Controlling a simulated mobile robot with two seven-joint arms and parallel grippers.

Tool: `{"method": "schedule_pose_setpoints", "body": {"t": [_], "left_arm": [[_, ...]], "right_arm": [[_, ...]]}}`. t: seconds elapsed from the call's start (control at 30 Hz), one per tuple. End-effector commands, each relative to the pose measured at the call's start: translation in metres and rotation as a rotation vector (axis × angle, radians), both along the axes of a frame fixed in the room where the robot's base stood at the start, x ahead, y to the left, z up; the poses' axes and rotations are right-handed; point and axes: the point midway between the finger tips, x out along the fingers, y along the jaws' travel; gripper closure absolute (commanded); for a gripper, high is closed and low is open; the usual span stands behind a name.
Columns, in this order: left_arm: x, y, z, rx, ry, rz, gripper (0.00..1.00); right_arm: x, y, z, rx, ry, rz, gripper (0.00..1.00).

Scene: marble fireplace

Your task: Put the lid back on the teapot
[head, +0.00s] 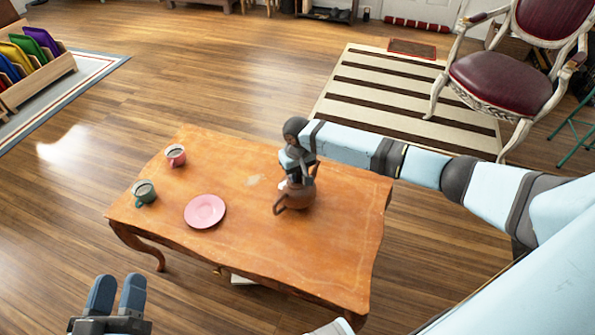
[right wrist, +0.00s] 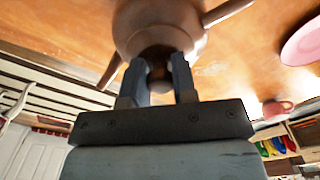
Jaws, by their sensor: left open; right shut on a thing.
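The brown teapot (head: 298,197) stands upright on the wooden table (head: 255,247), right of the table's middle. Its round body (right wrist: 160,28) fills the top of the right wrist view. My right gripper (head: 296,179) is directly above it, pointing down. Its fingers are shut on a small brown piece, apparently the lid's knob (right wrist: 159,72), in front of a dark round area. The gripper hides most of the lid, and I cannot tell whether it touches the rim. My left gripper (head: 118,282) is open and empty, in front of the table at lower left.
A pink plate (head: 205,211), a green cup (head: 144,192) and a pink cup (head: 175,155) are on the table's left part. The table's right end is clear. A red-seated chair (head: 500,80) stands beyond the table on the right, beside a striped rug (head: 400,90).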

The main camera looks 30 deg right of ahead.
Motion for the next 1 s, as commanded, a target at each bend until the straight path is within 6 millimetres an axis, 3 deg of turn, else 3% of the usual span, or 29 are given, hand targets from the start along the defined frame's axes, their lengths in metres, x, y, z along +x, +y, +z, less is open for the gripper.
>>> {"method": "schedule_pose_setpoints", "body": {"t": [0.33,0.37,0.5,0.67,0.8,1.0], "left_arm": [[0.0000,0.0000,0.0001,0.000,0.000,0.000,0.57],[0.0000,0.0000,0.0001,0.000,0.000,0.000,0.57],[0.0000,0.0000,0.0001,0.000,0.000,0.000,0.57],[0.0000,0.0000,0.0001,0.000,0.000,0.000,0.57],[0.0000,0.0000,0.0000,0.000,0.000,0.000,0.57],[0.0000,0.0000,0.0001,0.000,0.000,0.000,0.57]], "right_arm": [[0.0002,0.0002,0.0001,0.000,-0.001,0.000,0.98],[0.0002,0.0002,0.0001,0.000,-0.001,0.000,0.72],[0.0002,0.0002,0.0001,0.000,-0.001,0.000,0.44],[0.0002,0.0001,0.0002,0.000,-0.001,0.000,0.44],[0.0001,0.0001,0.0000,0.000,0.000,0.000,0.19],[0.0001,0.0001,0.0000,0.000,0.000,0.000,0.19]]}}
